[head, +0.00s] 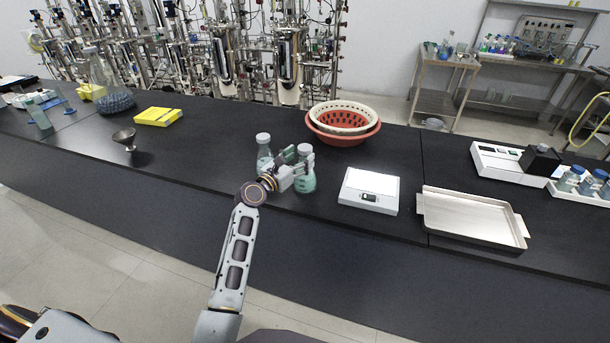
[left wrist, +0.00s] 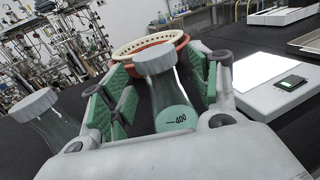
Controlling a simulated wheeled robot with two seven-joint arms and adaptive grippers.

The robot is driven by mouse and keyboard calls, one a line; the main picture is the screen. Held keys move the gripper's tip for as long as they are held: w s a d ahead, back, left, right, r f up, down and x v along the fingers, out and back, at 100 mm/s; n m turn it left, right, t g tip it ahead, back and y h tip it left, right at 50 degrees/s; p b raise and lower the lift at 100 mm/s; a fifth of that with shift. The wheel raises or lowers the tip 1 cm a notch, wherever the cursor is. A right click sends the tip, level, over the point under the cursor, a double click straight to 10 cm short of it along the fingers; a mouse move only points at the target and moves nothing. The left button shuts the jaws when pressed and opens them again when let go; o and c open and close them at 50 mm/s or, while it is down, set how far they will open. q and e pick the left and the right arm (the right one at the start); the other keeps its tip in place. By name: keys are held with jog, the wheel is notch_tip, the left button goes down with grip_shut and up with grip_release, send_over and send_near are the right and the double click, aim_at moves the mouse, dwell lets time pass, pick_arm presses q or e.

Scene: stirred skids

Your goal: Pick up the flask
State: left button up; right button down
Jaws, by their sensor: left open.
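A conical flask (head: 307,183) with a white cap and green liquid stands on the black bench near the middle. In the left wrist view the flask (left wrist: 172,105) shows a 400 mark and stands between my fingers. My left gripper (head: 296,162) is open, with one green-padded finger on each side of the flask. I cannot tell whether either pad touches it. A second capped flask-like vessel (head: 264,153) stands close by on the left, and it also shows at the left of the wrist view (left wrist: 45,120). My right gripper is not in view.
A white scale (head: 352,199) and a metal tray (head: 470,237) lie to the right. A red basket (head: 345,138) with a white one inside stands behind.

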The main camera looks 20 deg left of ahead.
pick_arm(q)
jog(key=shift+x, duration=1.65)
jog(key=shift+a+r, duration=0.1)
jog(key=shift+r, duration=0.05)
grip_shut()
